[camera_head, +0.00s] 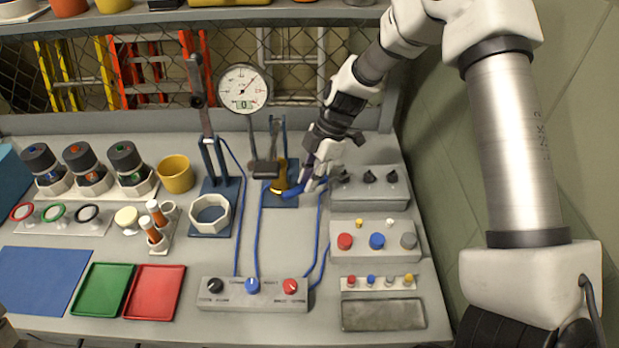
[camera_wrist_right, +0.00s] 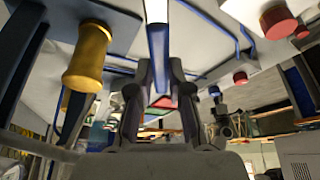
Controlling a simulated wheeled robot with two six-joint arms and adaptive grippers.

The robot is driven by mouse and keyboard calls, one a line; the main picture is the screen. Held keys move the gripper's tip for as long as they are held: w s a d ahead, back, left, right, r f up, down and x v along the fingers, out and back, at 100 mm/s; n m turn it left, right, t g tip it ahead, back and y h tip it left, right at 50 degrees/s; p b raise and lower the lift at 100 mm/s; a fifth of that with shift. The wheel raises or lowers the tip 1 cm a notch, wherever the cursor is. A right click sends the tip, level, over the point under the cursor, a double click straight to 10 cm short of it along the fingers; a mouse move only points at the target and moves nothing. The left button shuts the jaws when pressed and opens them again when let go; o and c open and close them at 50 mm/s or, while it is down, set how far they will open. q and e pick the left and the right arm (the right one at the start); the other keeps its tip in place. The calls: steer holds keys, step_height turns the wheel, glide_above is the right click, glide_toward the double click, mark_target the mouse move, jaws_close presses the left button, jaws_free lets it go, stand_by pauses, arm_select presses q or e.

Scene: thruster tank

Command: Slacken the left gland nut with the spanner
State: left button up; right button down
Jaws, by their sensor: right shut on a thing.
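My right gripper (camera_head: 311,183) reaches down beside the blue stand at the back centre. It is shut on a blue bar (camera_head: 292,193), which looks like the spanner. In the right wrist view the bar (camera_wrist_right: 158,40), pale with blue edges, runs between the two fingers (camera_wrist_right: 160,80). A brass-yellow cylinder (camera_head: 279,176) stands on the blue stand just left of the gripper; it also shows in the wrist view (camera_wrist_right: 88,55), apart from the fingers. I cannot tell which part is the left gland nut, or whether the spanner touches anything.
A dial gauge (camera_head: 243,89) stands behind. A white octagonal ring (camera_head: 210,214) sits left on a blue plate. Grey knob boxes (camera_head: 370,200) stand close on the right. Blue cables run to a control box (camera_head: 252,303) in front. Green (camera_head: 102,290) and red (camera_head: 154,292) trays lie front left.

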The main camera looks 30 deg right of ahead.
steer(key=shift+f+b, duration=1.1)
steer(key=shift+b, duration=0.45)
stand_by(1.8)
stand_by(0.3)
steer(key=shift+s+n+b, duration=0.3)
steer(key=shift+s, duration=0.05)
steer(key=shift+s+n, duration=0.3)
steer(key=shift+n, duration=0.1)
steer(key=shift+g, duration=0.3)
steer(key=shift+s, duration=0.2)
steer(key=shift+s+d+n+b, duration=0.1)
steer(key=shift+s+n+b, duration=0.25)
steer(key=shift+n, duration=0.35)
steer(key=shift+s+g, duration=0.1)
steer(key=shift+g, duration=0.2)
